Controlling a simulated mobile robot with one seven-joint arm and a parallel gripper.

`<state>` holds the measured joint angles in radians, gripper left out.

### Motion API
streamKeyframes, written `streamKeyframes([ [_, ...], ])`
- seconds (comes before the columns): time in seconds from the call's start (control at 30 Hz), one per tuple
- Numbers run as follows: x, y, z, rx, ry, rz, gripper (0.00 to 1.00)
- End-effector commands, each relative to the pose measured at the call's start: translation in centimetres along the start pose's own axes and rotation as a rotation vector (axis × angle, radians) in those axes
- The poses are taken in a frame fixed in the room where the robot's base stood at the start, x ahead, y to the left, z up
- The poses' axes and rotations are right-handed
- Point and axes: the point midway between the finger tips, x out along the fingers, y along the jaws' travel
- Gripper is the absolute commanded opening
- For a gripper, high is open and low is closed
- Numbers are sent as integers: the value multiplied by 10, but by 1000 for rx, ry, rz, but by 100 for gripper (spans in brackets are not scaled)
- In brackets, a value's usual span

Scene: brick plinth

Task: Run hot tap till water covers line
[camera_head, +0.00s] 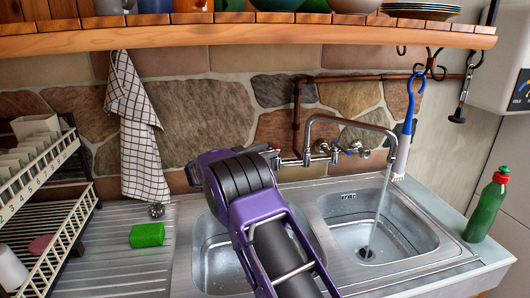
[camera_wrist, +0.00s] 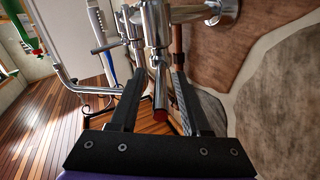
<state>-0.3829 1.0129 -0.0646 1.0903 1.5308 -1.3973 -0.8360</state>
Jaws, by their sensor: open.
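The metal tap (camera_head: 345,122) stands behind the sink, its curved spout over the right basin (camera_head: 345,222). A stream of water (camera_head: 379,210) runs from the spout to the dark drain (camera_head: 366,253). I cannot make out a line in the basin. My gripper (camera_wrist: 157,95) is at the left end of the tap, mostly hidden behind my purple arm in the head view. In the wrist view it is open, with a tap lever (camera_wrist: 160,105) with a red end between its two black fingers. I cannot tell whether either finger touches the lever.
A wooden shelf (camera_head: 240,34) with dishes runs above. A dish rack (camera_head: 40,180), a checked towel (camera_head: 135,130) and a green sponge (camera_head: 147,235) are at left. A blue-handled brush (camera_head: 408,125) hangs beside the spout. A green bottle (camera_head: 486,210) stands at right.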

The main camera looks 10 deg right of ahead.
Motion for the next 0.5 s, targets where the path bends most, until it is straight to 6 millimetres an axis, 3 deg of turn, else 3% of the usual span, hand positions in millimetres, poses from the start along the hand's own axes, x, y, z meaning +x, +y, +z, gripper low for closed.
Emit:
streamKeyframes([
  [0.17,-23,-1,0,0,-1,-3,47],
  [0.5,-106,-1,1,0,-2,-4,47],
])
